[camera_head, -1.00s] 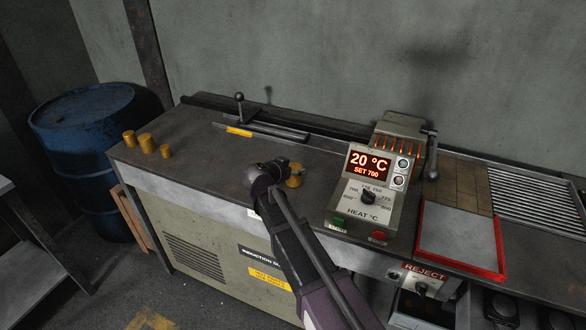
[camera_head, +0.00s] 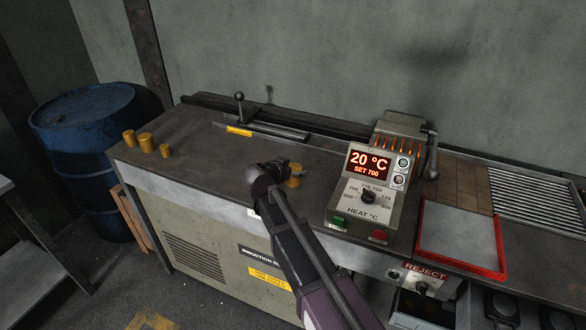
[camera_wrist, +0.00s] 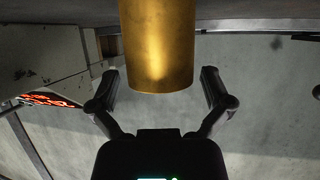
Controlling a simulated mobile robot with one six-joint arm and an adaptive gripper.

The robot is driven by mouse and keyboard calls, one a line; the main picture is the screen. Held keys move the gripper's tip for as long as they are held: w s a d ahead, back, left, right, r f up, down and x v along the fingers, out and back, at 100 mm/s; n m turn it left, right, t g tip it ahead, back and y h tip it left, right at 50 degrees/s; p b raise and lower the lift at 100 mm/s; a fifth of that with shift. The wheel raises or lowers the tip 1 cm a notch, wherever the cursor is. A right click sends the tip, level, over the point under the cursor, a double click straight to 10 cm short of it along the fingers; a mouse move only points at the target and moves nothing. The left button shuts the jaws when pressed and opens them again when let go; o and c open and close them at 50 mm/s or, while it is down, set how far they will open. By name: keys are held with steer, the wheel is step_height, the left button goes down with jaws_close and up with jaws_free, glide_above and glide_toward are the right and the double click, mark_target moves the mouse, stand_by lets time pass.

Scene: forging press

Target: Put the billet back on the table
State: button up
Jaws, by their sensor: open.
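A gold cylindrical billet (camera_head: 296,177) is on the grey bench top (camera_head: 205,170), left of the heat control box. My gripper (camera_head: 283,170) is right beside it and partly covers it in the head view. In the wrist view the billet (camera_wrist: 158,45) fills the top middle, between and beyond the two spread fingers of my gripper (camera_wrist: 160,84). A gap shows on each side of it, so the fingers are open and not clamped on it. The billet's base is hidden.
Several smaller-looking gold billets (camera_head: 145,140) stand at the bench's left end. The control box (camera_head: 364,195) reads 20 °C, set 700. A lever clamp (camera_head: 240,108) and rail lie behind. A red-edged tray (camera_head: 460,240) is at the right. Bench between left billets and gripper is clear.

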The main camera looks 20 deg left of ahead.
steer(key=shift+s+a+r+p, duration=0.1)
steer(key=shift+s+r+p, duration=0.25)
steer(key=p+v, duration=0.4)
steer(key=v, duration=0.7)
steer(key=shift+p, duration=0.35)
